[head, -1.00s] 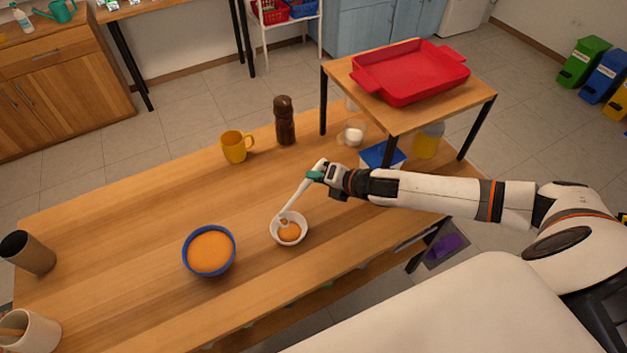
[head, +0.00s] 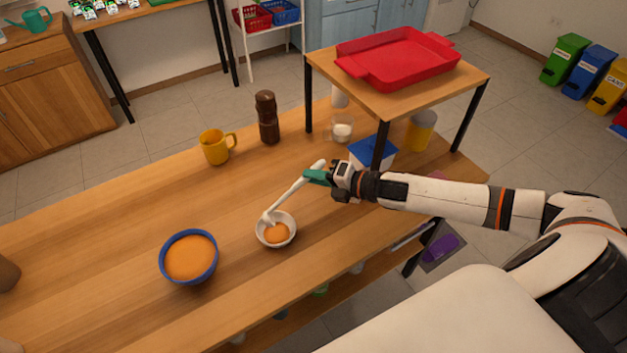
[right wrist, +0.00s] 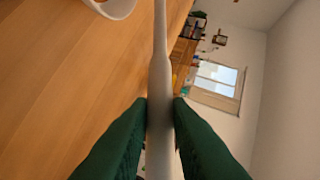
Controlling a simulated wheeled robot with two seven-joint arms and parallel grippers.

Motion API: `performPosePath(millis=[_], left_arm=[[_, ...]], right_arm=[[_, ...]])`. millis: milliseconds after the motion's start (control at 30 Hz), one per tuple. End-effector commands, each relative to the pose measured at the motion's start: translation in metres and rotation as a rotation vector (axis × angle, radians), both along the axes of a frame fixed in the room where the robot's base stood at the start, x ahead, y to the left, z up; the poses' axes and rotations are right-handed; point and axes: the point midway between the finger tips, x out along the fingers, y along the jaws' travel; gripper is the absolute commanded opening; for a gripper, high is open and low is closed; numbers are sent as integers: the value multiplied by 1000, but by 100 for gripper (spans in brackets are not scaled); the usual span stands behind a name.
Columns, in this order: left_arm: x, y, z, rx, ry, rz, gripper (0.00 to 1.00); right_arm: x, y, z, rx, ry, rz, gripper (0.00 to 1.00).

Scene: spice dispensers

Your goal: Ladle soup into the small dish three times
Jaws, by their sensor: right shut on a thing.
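A blue bowl (head: 189,257) full of orange soup stands on the wooden table. To its right is the small white dish (head: 276,229) with some orange soup in it. My right gripper (head: 318,176) is shut on the handle of a white ladle (head: 292,194). The ladle slants down to the left, its head at the dish's upper left rim. I cannot tell whether the head touches the dish or holds soup. In the right wrist view the green fingers (right wrist: 160,120) clasp the ladle handle (right wrist: 158,60), and part of the dish (right wrist: 115,5) shows at the top. My left gripper is out of view.
A yellow mug (head: 215,148) and a brown pepper mill (head: 267,118) stand behind the dish. A raised wooden shelf (head: 420,98) with a red tray (head: 396,58) stands at the right, near my right arm, with several containers below it. The table between bowl and mug is clear.

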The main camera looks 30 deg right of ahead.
Motion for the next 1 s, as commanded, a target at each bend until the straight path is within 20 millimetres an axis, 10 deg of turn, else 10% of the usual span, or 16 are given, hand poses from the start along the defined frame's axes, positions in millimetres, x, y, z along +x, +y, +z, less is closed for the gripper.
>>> performPosePath(millis=[1000], left_arm=[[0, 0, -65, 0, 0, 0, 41]], right_arm=[[-3, -14, -31, 246, -59, 0, 0]])
